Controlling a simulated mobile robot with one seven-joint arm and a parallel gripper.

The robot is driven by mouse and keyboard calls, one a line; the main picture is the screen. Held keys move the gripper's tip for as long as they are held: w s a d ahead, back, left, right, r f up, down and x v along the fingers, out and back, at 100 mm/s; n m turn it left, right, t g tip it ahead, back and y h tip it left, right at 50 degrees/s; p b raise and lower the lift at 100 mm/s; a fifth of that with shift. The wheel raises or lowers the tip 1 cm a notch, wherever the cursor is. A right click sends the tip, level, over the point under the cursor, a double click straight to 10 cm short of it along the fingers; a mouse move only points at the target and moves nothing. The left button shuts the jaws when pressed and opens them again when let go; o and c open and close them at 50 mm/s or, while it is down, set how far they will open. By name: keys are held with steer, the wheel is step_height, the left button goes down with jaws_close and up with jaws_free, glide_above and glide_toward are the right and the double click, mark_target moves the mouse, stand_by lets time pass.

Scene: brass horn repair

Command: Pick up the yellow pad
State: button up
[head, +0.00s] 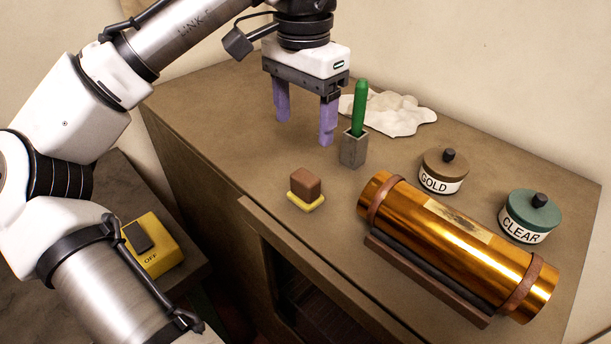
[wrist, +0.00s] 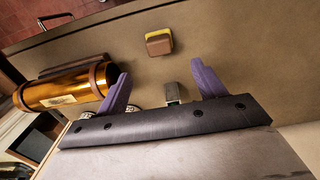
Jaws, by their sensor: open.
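The yellow pad (head: 309,202) lies on the brown bench top with a brown block (head: 305,183) on top of it. In the wrist view the yellow pad (wrist: 154,34) shows as a thin edge beyond the brown block (wrist: 159,46). My gripper (head: 304,128) is open and empty, with purple fingers pointing down, above the bench and farther back than the pad. In the wrist view my gripper (wrist: 163,76) has its fingers apart, with the pad and block beyond the tips.
A grey holder (head: 354,150) with a green-handled tool (head: 360,105) stands close to my right finger. A brass tube (head: 455,245) lies on a cradle to the right. GOLD (head: 444,171) and CLEAR (head: 529,216) jars and a white cloth (head: 398,113) are behind. The bench's front edge is near the pad.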

mark_target(305, 176)
step_height(305, 176, down, 13)
steer(key=shift+d+f+p, duration=0.1)
steer(key=shift+p, duration=0.5)
steer(key=shift+c, duration=0.4)
steer(key=c, duration=0.8)
step_height(305, 176, up, 20)
steer(key=shift+r, duration=0.1)
